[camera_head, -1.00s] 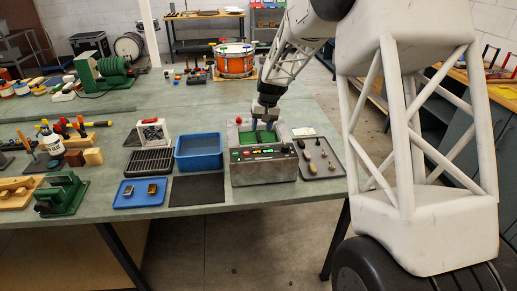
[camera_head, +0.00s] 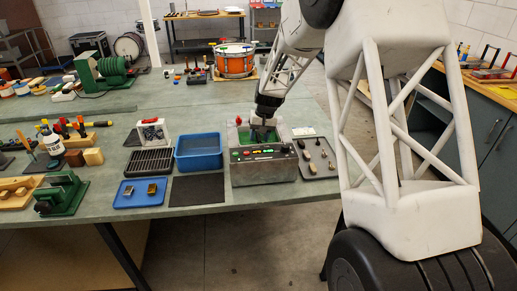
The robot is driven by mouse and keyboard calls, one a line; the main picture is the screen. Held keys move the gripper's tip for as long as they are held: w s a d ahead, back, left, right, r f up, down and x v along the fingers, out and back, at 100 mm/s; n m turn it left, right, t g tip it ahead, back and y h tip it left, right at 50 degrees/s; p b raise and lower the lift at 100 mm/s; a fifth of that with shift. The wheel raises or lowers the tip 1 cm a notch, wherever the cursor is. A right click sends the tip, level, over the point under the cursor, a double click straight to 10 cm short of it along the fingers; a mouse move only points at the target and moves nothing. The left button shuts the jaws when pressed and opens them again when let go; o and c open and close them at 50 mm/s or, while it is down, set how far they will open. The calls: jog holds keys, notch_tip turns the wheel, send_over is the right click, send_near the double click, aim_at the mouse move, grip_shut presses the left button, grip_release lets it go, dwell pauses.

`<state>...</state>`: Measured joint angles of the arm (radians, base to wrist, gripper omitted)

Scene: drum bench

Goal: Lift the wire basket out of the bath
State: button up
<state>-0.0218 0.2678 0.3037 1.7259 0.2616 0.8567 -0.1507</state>
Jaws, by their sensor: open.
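The bath (camera_head: 262,167) is a grey box on the bench with a row of coloured buttons on its front panel and green inside. My gripper (camera_head: 263,136) points down into the bath's opening, with its fingertips at about the level of the green interior. It is open, and I see nothing between its fingers. I cannot make out the wire basket; the gripper and the front panel cover much of the bath's inside. Whether the fingers touch anything in there is too small to tell.
A blue tub (camera_head: 199,152) stands left of the bath, with a dark flat mat (camera_head: 197,189) in front of it. A black rack (camera_head: 150,162) is further left. A grey tray with small parts (camera_head: 318,157) sits close on the right. An orange drum (camera_head: 234,62) stands behind.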

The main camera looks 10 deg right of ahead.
aim_at(259, 136)
jog(key=shift+a+f, duration=0.15)
jog(key=shift+f, duration=0.65)
jog(key=shift+a+f, duration=0.15)
jog(key=shift+f, duration=0.65)
jog(key=shift+c, duration=0.3)
grip_shut()
